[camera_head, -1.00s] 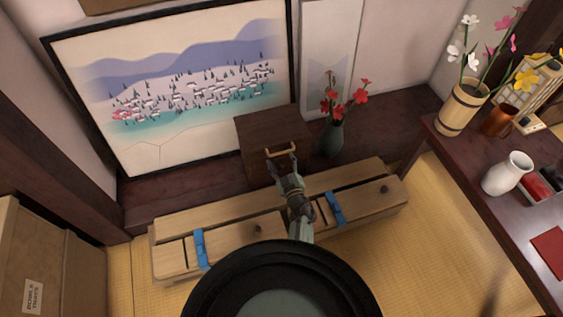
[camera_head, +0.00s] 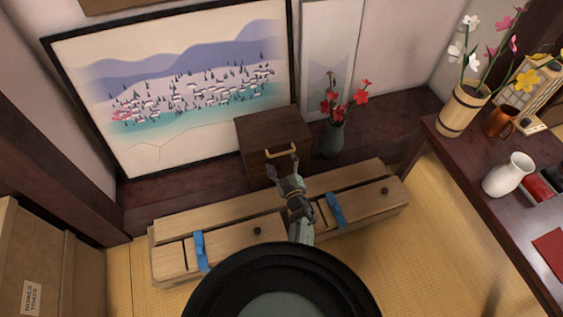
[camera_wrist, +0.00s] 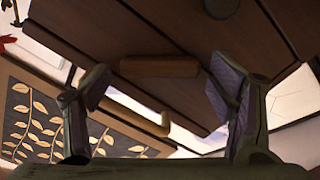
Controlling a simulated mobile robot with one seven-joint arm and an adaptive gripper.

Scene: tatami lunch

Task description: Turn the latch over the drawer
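The dark brown wooden drawer box (camera_head: 258,132) stands on the low ledge against the wall. A light wooden handle (camera_head: 281,153) shows on its front in the head view. In the wrist view a short wooden bar (camera_wrist: 160,67), seemingly the latch, lies against the dark boards, with a curved wooden handle (camera_wrist: 140,110) below it. My gripper (camera_head: 282,163) is just in front of the box. In the wrist view its two fingers (camera_wrist: 158,90) are spread apart, with the bar between and beyond them; I see no grip on it. Contact cannot be told.
A long wooden bench or box with blue straps (camera_head: 230,245) lies in front of the ledge, under my arm. A dark vase (camera_head: 333,138) with red flowers stands close to the box's right. A framed picture (camera_head: 190,90) is behind. A table (camera_head: 480,190) is at right.

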